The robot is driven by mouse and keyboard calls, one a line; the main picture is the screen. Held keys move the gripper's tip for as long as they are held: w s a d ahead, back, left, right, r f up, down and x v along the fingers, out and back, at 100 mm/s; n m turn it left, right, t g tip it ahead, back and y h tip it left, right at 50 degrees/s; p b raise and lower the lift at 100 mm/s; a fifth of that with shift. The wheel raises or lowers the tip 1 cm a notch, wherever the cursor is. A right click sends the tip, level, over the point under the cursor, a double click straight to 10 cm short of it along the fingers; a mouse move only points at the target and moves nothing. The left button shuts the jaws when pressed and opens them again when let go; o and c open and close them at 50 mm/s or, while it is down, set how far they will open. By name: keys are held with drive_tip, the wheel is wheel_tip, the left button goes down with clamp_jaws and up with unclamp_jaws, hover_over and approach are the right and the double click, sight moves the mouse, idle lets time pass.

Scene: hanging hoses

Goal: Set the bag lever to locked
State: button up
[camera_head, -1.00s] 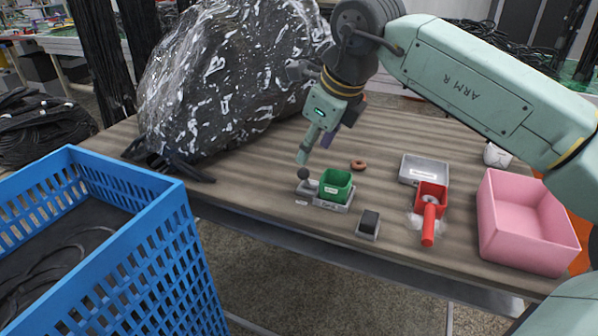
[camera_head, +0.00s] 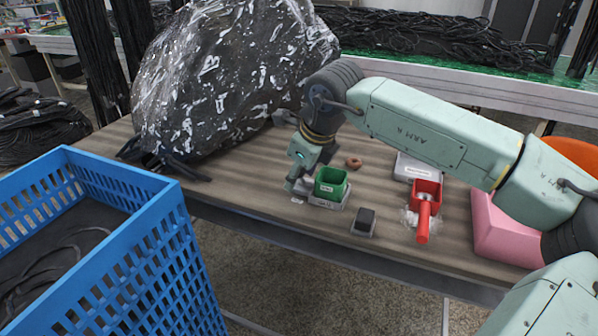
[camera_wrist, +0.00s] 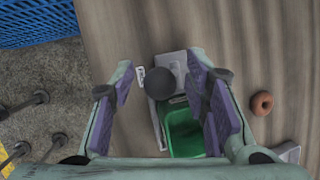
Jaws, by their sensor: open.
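The bag lever (camera_wrist: 161,84) shows in the wrist view as a dark ball knob over a grey base plate (camera_wrist: 170,61). A green bin (camera_wrist: 186,132) sits on the same base beside it; it also shows in the head view (camera_head: 331,184). My gripper (camera_wrist: 160,78) is open, with one purple-padded finger on each side of the knob. No contact between fingers and knob is visible. In the head view my gripper (camera_head: 298,184) is low at the left end of the base and hides the knob. I cannot read the lever's setting.
A brown ring (camera_head: 354,162) lies behind the green bin. A large wrapped bag (camera_head: 220,80) is behind, and a blue crate (camera_head: 130,240) is at front left.

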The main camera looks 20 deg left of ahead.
drive_tip(key=shift+c, duration=0.4)
clamp_jaws()
drive_tip(key=shift+s+f, duration=0.1)
idle(0.3)
